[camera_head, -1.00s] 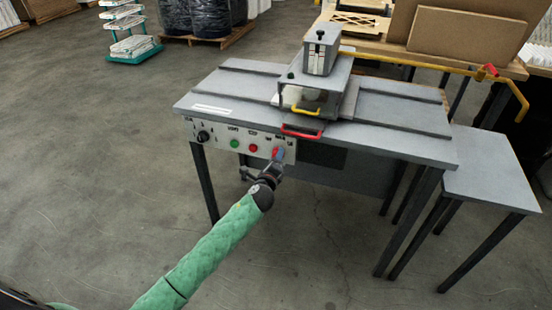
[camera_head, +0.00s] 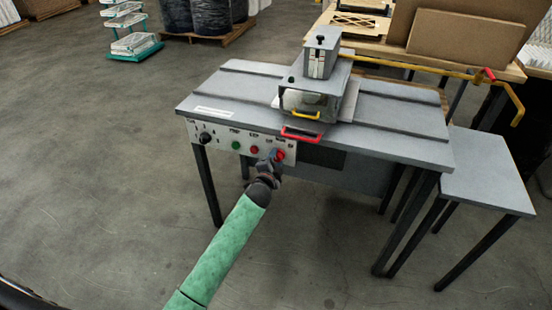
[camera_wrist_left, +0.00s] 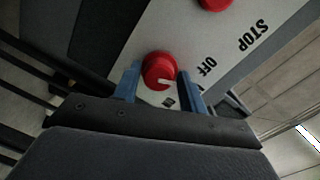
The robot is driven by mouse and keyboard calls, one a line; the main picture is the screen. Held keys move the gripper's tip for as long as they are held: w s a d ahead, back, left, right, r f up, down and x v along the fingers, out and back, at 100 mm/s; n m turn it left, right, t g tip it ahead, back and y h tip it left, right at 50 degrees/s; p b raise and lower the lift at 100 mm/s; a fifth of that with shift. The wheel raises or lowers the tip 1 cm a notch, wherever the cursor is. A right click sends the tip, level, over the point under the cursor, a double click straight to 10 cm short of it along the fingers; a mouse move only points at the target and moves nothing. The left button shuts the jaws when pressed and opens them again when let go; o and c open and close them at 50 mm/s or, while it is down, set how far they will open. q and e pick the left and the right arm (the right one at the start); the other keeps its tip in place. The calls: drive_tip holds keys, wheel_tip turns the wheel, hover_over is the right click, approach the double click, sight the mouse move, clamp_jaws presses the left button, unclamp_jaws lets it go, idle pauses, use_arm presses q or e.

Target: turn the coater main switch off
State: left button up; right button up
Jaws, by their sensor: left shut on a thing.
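The coater (camera_head: 420,142) is a grey table-like machine with a light control panel (camera_head: 219,140) on its front left. The main switch (camera_head: 278,155) is a red knob at the panel's right end. In the left wrist view, the red knob (camera_wrist_left: 158,66) has a white pointer mark and sits between two blue fingers. My left gripper (camera_wrist_left: 160,86) is shut on it. The word OFF is printed beside the knob; a second label is partly hidden by a finger. I cannot tell for sure which label the mark points to. My right gripper is not in view.
A green button (camera_head: 236,145), a red button (camera_head: 254,149) and a black knob (camera_head: 205,137) share the panel. A red handle (camera_head: 301,134) sits above the switch. A grey side table (camera_head: 485,180) stands right. Open floor (camera_head: 100,190) lies left.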

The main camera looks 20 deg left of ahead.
use_arm(q)
drive_tip(key=shift+f+n+p, duration=0.1)
drive_tip(key=shift+n+p, duration=0.3)
drive_tip(key=shift+n, duration=0.7)
drive_tip(key=shift+n+h, duration=0.3)
drive_tip(key=shift+n, duration=0.4)
drive_tip(key=shift+f+p, duration=0.1)
drive_tip(key=shift+p, duration=0.2)
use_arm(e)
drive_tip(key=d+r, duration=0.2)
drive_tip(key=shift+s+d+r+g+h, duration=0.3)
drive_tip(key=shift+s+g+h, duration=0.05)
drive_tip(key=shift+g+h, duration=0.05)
use_arm(q)
drive_tip(key=shift+n, duration=0.3)
drive_tip(key=o, duration=0.7)
drive_tip(key=shift+o, duration=0.6)
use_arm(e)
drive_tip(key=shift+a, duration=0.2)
